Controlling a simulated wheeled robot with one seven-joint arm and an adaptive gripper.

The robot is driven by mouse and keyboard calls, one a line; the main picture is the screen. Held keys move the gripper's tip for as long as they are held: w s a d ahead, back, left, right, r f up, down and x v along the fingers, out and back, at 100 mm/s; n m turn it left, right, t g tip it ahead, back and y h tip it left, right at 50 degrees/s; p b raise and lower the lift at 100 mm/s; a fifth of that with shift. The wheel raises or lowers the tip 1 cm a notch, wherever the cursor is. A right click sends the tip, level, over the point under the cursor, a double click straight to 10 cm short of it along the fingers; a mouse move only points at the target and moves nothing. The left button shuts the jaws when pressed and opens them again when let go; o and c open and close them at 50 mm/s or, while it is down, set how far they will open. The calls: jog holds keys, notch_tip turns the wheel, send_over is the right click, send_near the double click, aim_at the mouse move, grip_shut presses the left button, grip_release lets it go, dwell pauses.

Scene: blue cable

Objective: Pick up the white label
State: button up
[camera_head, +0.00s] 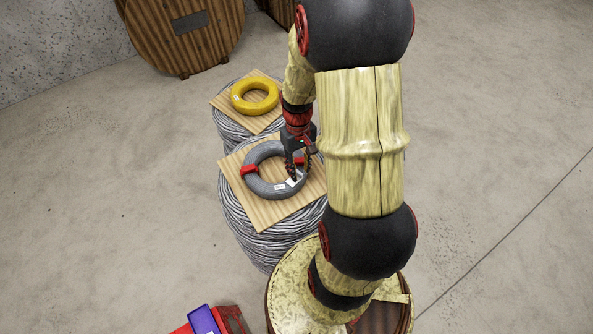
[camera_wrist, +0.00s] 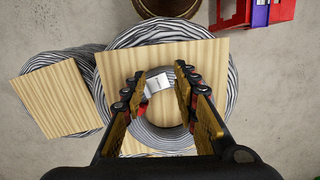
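The white label (camera_head: 291,182) lies on the near right part of a grey cable coil (camera_head: 262,185). The coil rests on a square wooden board. In the wrist view the label (camera_wrist: 157,83) shows between the two fingers, on the ring of the grey coil (camera_wrist: 164,137). My gripper (camera_head: 297,172) points down over the label in the head view. In the wrist view my gripper (camera_wrist: 160,75) is open, with a finger on each side of the label and gaps to both. The height of the fingertips above the label is hard to tell. No blue cable shows.
The wooden board (camera_head: 245,205) sits on a large drum of grey cable. Red bands (camera_head: 249,170) wrap the coil. A yellow coil (camera_head: 256,95) lies on another board behind. A wooden reel (camera_head: 185,35) stands at the back left. A red crate (camera_head: 232,319) is at the front.

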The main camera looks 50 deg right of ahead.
jog(key=w+d+f+n, duration=0.1)
jog(key=w+d+f, duration=0.1)
jog(key=w+d+f+n, duration=0.1)
jog(key=w+d+f, duration=0.1)
jog(key=shift+w+d+n+t+h, duration=0.25)
jog(key=shift+d+n+t+h, duration=0.05)
jog(key=shift+d+t, duration=0.1)
jog(key=shift+n, duration=0.5)
jog(key=shift+w+a+f, duration=0.1)
jog(key=shift+w+f, duration=0.05)
jog(key=shift+f, duration=1.1)
jog(key=shift+w+f, duration=0.15)
jog(key=shift+f, duration=1.1)
jog(key=shift+w+a+f, duration=0.1)
jog(key=shift+w+f, duration=0.05)
jog(key=shift+f, duration=1.1)
jog(key=shift+c, duration=0.3)
grip_shut()
